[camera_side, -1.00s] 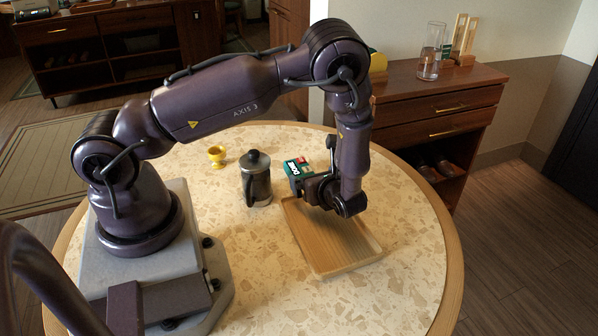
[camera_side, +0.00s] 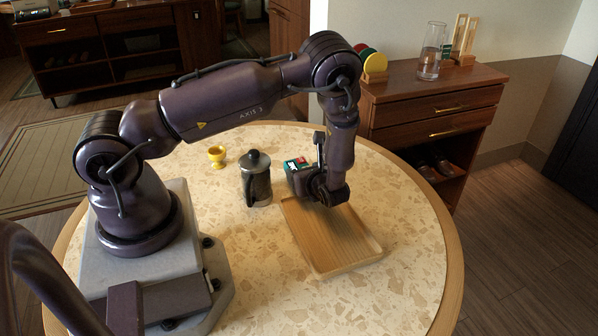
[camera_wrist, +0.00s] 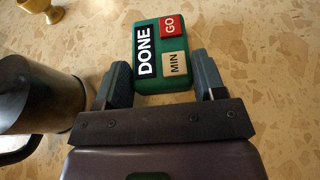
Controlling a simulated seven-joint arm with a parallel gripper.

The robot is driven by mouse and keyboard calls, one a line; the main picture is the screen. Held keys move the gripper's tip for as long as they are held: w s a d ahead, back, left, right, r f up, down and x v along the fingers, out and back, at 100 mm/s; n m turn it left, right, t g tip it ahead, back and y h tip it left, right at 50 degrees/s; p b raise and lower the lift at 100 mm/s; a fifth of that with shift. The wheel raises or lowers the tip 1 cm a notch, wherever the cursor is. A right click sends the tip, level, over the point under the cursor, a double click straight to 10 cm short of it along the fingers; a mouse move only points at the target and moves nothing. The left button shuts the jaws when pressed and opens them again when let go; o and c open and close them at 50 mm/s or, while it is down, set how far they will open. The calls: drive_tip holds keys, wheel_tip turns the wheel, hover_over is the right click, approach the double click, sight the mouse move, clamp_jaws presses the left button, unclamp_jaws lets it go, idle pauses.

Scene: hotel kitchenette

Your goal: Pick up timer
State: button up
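The timer is a green block with a black DONE panel, a red GO button and a beige MIN button. In the wrist view the timer (camera_wrist: 147,75) lies just ahead of and partly between the fingertips of my gripper (camera_wrist: 163,72). One finger is on each side, close to the timer; I cannot tell whether either touches it. My gripper is open. In the side view the timer (camera_side: 296,162) is behind the tray, with its front largely hidden by my gripper (camera_side: 300,182).
A wooden tray (camera_side: 345,245) lies in front of my gripper. A French press (camera_side: 257,180) stands left of the timer; in the wrist view its body (camera_wrist: 38,95) is close to my left finger. A yellow egg cup (camera_side: 217,156) stands farther left. The table's right side is clear.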

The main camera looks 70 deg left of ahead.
drive_tip(key=shift+c, duration=1.3)
